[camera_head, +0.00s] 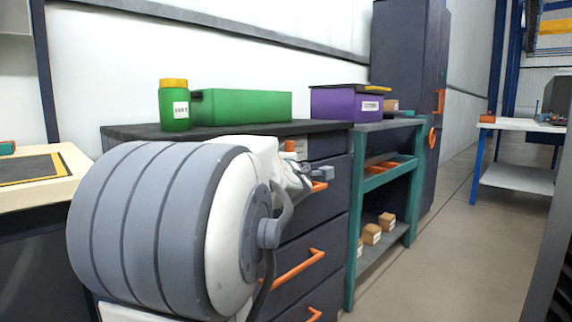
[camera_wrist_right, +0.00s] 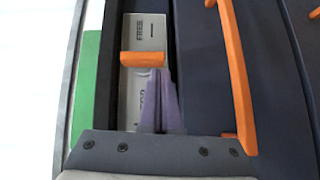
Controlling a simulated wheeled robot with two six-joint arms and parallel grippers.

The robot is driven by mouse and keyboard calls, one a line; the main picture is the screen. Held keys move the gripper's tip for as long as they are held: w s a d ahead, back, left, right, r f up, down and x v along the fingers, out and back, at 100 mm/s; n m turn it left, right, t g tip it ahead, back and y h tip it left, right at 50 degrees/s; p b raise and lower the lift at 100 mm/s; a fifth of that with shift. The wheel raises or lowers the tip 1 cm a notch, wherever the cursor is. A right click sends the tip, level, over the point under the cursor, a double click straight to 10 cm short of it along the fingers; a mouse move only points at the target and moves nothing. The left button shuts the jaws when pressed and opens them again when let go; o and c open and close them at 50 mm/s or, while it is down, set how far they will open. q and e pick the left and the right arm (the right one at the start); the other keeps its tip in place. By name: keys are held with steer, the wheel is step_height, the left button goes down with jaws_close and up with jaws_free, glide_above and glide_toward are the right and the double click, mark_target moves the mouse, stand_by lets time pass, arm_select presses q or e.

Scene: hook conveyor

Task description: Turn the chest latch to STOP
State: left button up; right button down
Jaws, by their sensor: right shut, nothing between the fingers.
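The chest latch is an orange bar (camera_wrist_right: 143,59) on a pale plate (camera_wrist_right: 146,28) in the right wrist view. The word FREE shows above the bar; the lettering below it is partly hidden by my fingers. The bar lies crosswise in the picture, between the two labels. My right gripper (camera_wrist_right: 162,75) is shut and empty, its fingertips right beside the bar's right part; I cannot tell whether they touch. In the head view my right gripper (camera_head: 320,173) is at the dark chest's (camera_head: 318,215) upper front, and my arm hides much of it. My left gripper is not in view.
An orange drawer handle (camera_wrist_right: 238,75) runs close to the right of the fingers.

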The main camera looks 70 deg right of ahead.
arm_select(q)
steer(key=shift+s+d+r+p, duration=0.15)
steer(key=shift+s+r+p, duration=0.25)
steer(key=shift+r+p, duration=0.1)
arm_select(e)
steer(key=v, duration=0.9)
steer(key=shift+f, duration=0.25)
